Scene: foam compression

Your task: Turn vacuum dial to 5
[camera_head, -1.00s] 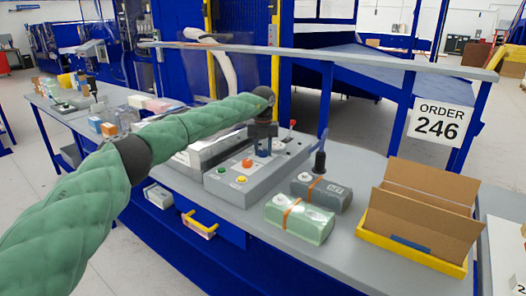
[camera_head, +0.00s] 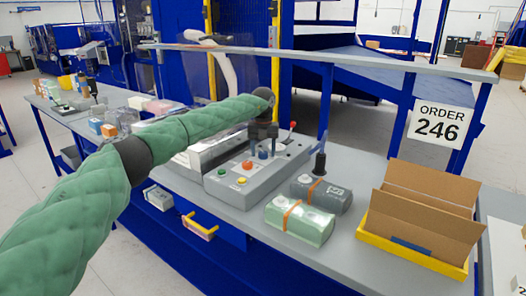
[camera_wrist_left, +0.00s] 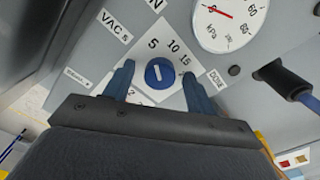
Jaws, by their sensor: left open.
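The blue vacuum dial (camera_head: 262,155) is on the sloped top of a grey control box (camera_head: 222,186). In the left wrist view the dial (camera_wrist_left: 159,72) has a short white mark and sits on a white plate with 5, 10 and 15 around its upper side. The mark points roughly up toward the 5; its exact alignment is hard to tell. My left gripper (camera_head: 263,143) is over the dial, open. In the wrist view its blue fingers (camera_wrist_left: 156,74) stand on either side of the dial, with gaps. My right gripper is out of view.
The box also carries an orange-red button (camera_head: 247,164), a green button (camera_head: 222,172), a yellow button (camera_head: 241,181) and a red-tipped lever (camera_head: 292,127). A pressure gauge (camera_wrist_left: 225,22) is near the dial. Strapped packages (camera_head: 299,222) and a cardboard box (camera_head: 425,212) are at right.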

